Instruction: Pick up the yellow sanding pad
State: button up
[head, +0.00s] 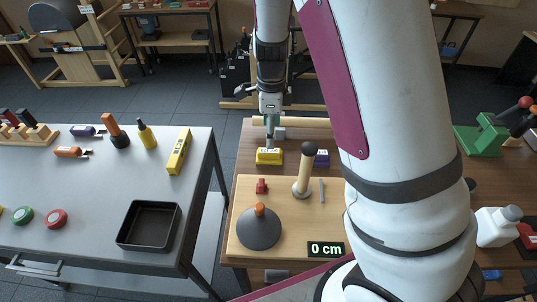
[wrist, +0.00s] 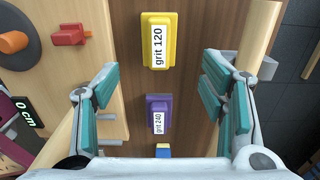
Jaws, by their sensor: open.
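The yellow sanding pad (head: 269,156) lies on the brown wooden table, beyond the light wooden board. In the wrist view the yellow pad (wrist: 158,41) carries a white label reading "grit 120" and lies ahead of the space between my fingers. My gripper (head: 270,128) is above the table near the yellow pad; its teal-padded fingers (wrist: 165,95) are spread apart with nothing between them held. A purple sanding pad (wrist: 158,115) labelled "grit 240" lies in line with the yellow one, between my fingers in the picture. The purple pad (head: 321,158) is to its right in the head view.
The light board (head: 290,235) holds a grey disc with an orange knob (head: 259,226), a wooden-handled post (head: 305,170), a red piece (head: 261,186) and a "0 cm" display (head: 326,249). A grey bench (head: 100,245) with tools and a black tray (head: 149,226) stands left, across a gap.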

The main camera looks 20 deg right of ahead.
aim_at(269, 151)
jog(key=f, duration=0.8)
jog(key=shift+a+f, duration=0.2)
jog(key=shift+f, duration=0.1)
jog(key=c, duration=1.2)
